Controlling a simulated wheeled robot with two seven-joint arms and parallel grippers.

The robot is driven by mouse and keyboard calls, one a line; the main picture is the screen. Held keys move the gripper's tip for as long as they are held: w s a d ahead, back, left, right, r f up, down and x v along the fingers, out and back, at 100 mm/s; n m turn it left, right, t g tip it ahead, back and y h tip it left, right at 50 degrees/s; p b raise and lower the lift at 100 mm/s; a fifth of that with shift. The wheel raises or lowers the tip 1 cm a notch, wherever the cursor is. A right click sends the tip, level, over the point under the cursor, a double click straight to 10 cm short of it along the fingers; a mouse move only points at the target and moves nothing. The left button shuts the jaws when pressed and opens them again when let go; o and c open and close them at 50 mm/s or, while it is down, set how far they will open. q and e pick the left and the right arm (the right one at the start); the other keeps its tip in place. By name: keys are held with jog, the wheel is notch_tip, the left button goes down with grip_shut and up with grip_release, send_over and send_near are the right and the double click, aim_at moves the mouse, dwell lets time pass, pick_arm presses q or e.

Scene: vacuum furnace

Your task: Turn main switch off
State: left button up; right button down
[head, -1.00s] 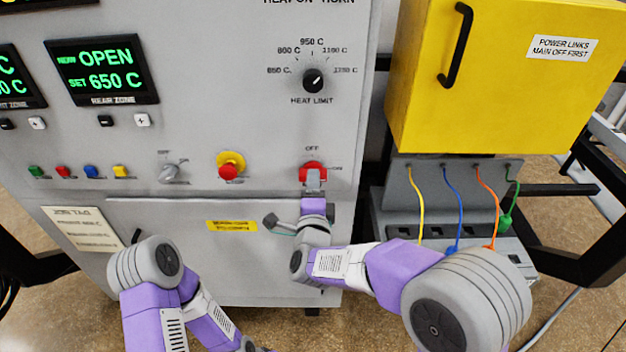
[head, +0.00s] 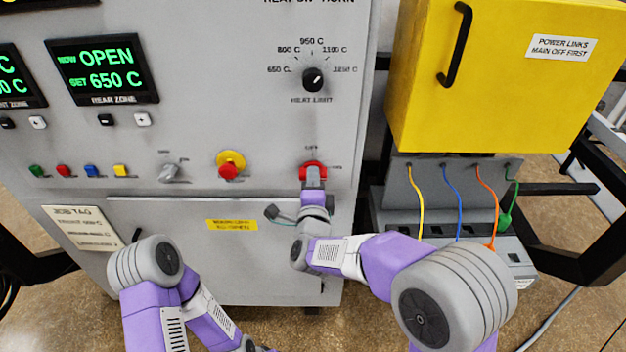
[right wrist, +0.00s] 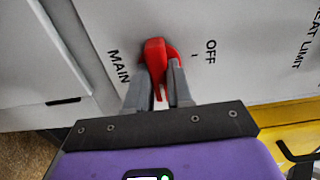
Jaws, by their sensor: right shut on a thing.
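The main switch is a red rotary knob (head: 313,166) low on the right of the grey furnace panel, with the word OFF above it. In the right wrist view its red handle (right wrist: 154,52) stands between my fingers, near the words MAIN and OFF. My right gripper (head: 313,178) is at the switch from below and shut on its handle; it also shows in the right wrist view (right wrist: 158,88). The fingers hide part of the knob, and I cannot tell its exact position. My left arm shows at the lower left, but its gripper is out of view.
A yellow box (head: 490,75) labelled POWER LINKS MAIN OFF FIRST is to the right, with several coloured cables below. A red and yellow button (head: 230,166), a small selector (head: 169,172) and the heat limit knob (head: 313,80) are nearby on the panel.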

jog(key=n+p, duration=0.2)
jog(key=n, duration=1.5)
jog(key=shift+r+n+p, duration=0.15)
jog(key=shift+n+p, duration=0.15)
jog(key=shift+n, duration=0.1)
dwell(0.6)
jog(key=c, duration=1)
grip_release()
jog(key=shift+w, duration=0.1)
jog(key=s, duration=0.7)
jog(key=shift+s, duration=0.35)
